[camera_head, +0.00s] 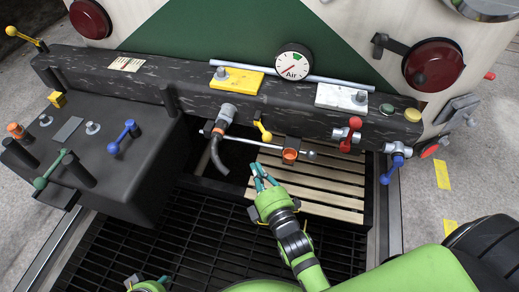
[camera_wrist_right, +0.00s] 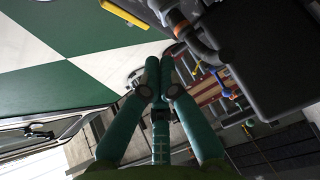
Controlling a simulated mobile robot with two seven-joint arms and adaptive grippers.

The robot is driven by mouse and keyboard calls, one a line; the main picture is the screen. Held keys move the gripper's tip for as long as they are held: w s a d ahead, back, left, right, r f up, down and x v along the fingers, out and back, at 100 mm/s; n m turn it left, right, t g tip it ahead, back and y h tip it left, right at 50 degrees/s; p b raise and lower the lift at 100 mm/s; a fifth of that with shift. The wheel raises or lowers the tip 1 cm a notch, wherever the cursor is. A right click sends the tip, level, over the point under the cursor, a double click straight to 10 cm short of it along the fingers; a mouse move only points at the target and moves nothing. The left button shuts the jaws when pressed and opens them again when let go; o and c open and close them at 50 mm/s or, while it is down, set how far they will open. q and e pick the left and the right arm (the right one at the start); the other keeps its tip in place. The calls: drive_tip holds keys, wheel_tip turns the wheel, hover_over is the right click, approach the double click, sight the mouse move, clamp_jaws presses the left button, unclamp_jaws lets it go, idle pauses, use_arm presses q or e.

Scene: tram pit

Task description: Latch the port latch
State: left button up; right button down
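I cannot tell for sure which part is the port latch. Candidates in the head view are a grey metal bracket (camera_head: 459,109) on the vehicle's right side and a black bracket arm (camera_head: 390,44) beside the right red lamp. My right gripper (camera_head: 262,174) is low in the middle, in front of the beam and above the slatted wooden pallet, apart from both. In the right wrist view its teal fingers (camera_wrist_right: 160,76) lie side by side with nothing visible between them. My left gripper (camera_head: 147,284) shows only partly at the bottom edge; its fingers are mostly cut off.
A dark beam (camera_head: 170,78) carries a red handle (camera_head: 351,134), a blue handle (camera_head: 395,163), a yellow handle (camera_head: 263,131) and a hanging hose (camera_head: 219,145). A black box (camera_head: 105,150) with levers stands left. An air gauge (camera_head: 293,63) is above. Black grating (camera_head: 150,240) covers the floor.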

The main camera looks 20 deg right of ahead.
sight(263, 130)
use_arm(q)
drive_tip(key=shift+w+b+v, duration=0.15)
drive_tip(key=shift+b+v, duration=0.2)
drive_tip(key=shift+v, duration=0.6)
drive_tip(key=shift+w+b+v, duration=0.2)
drive_tip(key=shift+b+v, duration=0.1)
drive_tip(key=shift+v, duration=0.7)
drive_tip(key=shift+w+b+v, duration=0.15)
drive_tip(key=shift+b+v, duration=0.2)
drive_tip(key=shift+v, duration=0.6)
use_arm(e)
drive_tip(key=w+d+f, duration=0.1)
drive_tip(key=w+d, duration=0.2)
drive_tip(key=w, duration=0.5)
drive_tip(key=shift+d, duration=0.2)
use_arm(q)
drive_tip(key=shift+a+r, duration=0.15)
use_arm(e)
drive_tip(key=shift+d, duration=0.1)
